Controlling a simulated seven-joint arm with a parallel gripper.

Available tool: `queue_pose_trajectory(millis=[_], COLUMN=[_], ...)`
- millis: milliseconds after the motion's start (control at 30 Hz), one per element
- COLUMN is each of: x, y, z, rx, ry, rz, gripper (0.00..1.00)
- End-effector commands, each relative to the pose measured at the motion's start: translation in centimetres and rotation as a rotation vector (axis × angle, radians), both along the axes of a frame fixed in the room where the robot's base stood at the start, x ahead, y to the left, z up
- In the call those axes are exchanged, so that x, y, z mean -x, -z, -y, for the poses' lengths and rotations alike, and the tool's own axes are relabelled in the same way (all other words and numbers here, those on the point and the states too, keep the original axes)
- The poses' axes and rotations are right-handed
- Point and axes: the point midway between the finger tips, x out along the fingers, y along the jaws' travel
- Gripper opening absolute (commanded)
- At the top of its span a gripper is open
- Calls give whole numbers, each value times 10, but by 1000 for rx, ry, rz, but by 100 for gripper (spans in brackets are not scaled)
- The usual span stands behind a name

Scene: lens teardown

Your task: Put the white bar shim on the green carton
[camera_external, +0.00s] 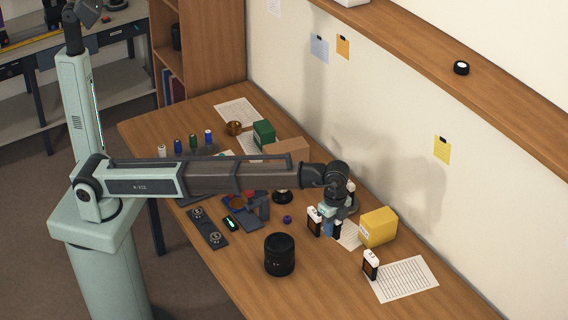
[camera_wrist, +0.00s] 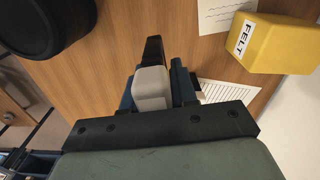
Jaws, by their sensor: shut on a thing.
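In the wrist view a pale white block, which I take as the white bar shim (camera_wrist: 152,88), sits between the blue-grey fingers of my gripper (camera_wrist: 155,85). The gripper is shut on it. In the external view my gripper (camera_external: 328,226) hangs over the table, left of the yellow box, and the shim cannot be told apart there. The green carton (camera_external: 264,133) stands further back near the wall, beyond my arm and well away from the gripper. It is not in the wrist view.
A yellow box (camera_external: 378,227) marked FELT stands right of the gripper, and a black lens barrel (camera_external: 280,254) stands in front. A small white-topped dark piece (camera_external: 371,265) stands beside a printed sheet (camera_external: 405,279). A brown box (camera_external: 288,148) and brass ring (camera_external: 234,128) flank the carton.

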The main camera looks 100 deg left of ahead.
Motion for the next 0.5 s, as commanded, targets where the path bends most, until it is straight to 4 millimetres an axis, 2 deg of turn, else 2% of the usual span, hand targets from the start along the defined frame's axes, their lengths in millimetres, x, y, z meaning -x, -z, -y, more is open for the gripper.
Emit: queue_pose_trajectory(millis=[33,100,267,500], x=[4,9,23,53], y=[-3,-6,-13,-24], z=[-22,-48,-107,-192], rx=[0,0,1,0], ry=[-42,-96,-222,-408], rz=[0,0,1,0], gripper=[0,0,0,0])
